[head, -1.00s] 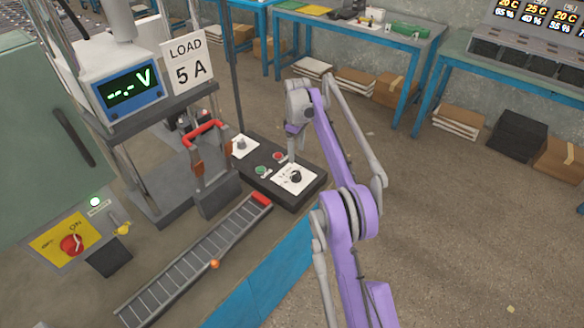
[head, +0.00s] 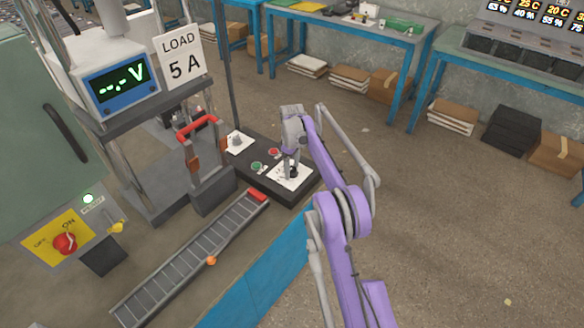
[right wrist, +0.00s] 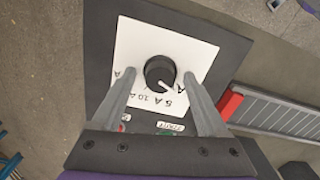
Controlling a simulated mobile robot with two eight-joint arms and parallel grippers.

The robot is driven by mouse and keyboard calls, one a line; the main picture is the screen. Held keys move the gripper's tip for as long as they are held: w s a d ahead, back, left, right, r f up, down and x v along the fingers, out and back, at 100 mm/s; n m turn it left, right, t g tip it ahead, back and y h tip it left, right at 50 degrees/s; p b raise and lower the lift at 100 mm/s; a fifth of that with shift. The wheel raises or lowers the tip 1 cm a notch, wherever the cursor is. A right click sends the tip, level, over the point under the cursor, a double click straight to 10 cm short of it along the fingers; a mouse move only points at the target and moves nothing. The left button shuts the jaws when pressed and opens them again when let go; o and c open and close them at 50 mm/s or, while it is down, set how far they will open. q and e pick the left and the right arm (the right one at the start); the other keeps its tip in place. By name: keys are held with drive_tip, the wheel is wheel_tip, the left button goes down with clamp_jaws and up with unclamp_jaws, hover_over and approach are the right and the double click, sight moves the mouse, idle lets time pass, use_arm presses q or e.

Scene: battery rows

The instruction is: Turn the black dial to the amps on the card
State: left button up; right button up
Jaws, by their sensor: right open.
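The black dial (right wrist: 160,71) sits on a white plate (right wrist: 140,40) marked with amp values, "5 A" and "10" among them. Its white pointer slants to the lower right in the right wrist view, near the "5 A" mark; the exact setting is hard to tell. My right gripper (right wrist: 159,78) is open, with one finger on each side of the dial in the picture; contact is not visible. In the head view the right gripper (head: 291,168) is over the dial and partly hides it. The card (head: 180,56) reads "LOAD 5 A". My left gripper is not in view.
The dark control box (head: 285,195) also carries green (head: 256,166) and red (head: 274,152) buttons and another dial (head: 237,141). A meter (head: 122,84) reads "--.- V". A red-handled lever (head: 197,125) and a sloping rack (head: 190,260) stand left of my right arm.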

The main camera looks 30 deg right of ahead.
clamp_jaws()
drive_tip(key=shift+m, duration=0.3)
drive_tip(key=m, duration=0.3)
drive_tip(key=shift+m, duration=0.3)
drive_tip(key=shift+m+p, duration=0.4)
drive_tip(key=shift+m, duration=1.9)
unclamp_jaws()
